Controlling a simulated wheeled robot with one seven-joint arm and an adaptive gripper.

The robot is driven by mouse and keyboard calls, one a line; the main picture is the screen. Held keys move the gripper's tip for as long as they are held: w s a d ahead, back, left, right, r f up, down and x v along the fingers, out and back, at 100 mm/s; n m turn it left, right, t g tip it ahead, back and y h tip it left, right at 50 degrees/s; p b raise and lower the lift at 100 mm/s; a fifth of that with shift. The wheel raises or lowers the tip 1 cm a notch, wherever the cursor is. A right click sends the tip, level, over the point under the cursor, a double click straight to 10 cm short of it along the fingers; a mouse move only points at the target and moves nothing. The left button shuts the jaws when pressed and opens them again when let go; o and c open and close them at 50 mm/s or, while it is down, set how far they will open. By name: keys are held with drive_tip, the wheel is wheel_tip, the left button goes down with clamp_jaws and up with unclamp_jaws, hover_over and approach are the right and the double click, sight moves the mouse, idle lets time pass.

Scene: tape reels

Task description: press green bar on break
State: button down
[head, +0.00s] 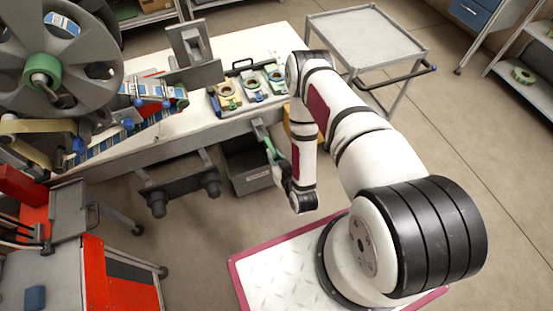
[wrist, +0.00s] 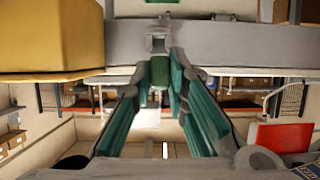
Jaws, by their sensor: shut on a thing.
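In the wrist view a short green bar (wrist: 159,72) sits between the fingertips of my gripper (wrist: 160,66). The two fingers with green pads close in on it from both sides. A small grey metal bracket (wrist: 158,42) is directly beyond the bar, against the grey bench edge (wrist: 215,42). I cannot tell whether bar and bracket touch. In the head view my gripper (head: 266,143) is small, at the bench's front edge beside a grey fitting (head: 257,129). The green bar is not clear there. I cannot make out a part marked as the break.
A tray with several tape reels (head: 250,88) lies on the white bench (head: 222,32). A dark bin (head: 247,172) stands below my gripper. A yellow block (wrist: 50,38) is close on the left in the wrist view. A large reel machine (head: 62,70) is at left, a grey cart (head: 365,38) behind.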

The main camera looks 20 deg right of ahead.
sight(268, 140)
drive_tip(key=shift+w+d+f+b, duration=0.1)
drive_tip(key=shift+w+b, duration=0.1)
drive_tip(key=shift+w, duration=1.15)
drive_tip(key=shift+w+a+f+b, duration=0.1)
drive_tip(key=shift+w+b, duration=0.1)
drive_tip(key=shift+w, duration=1.15)
drive_tip(key=shift+w+d+f+b, duration=0.1)
drive_tip(key=shift+w+b, duration=0.1)
drive_tip(key=shift+w, duration=1.15)
drive_tip(key=shift+w+r, duration=0.1)
drive_tip(key=shift+r, duration=0.05)
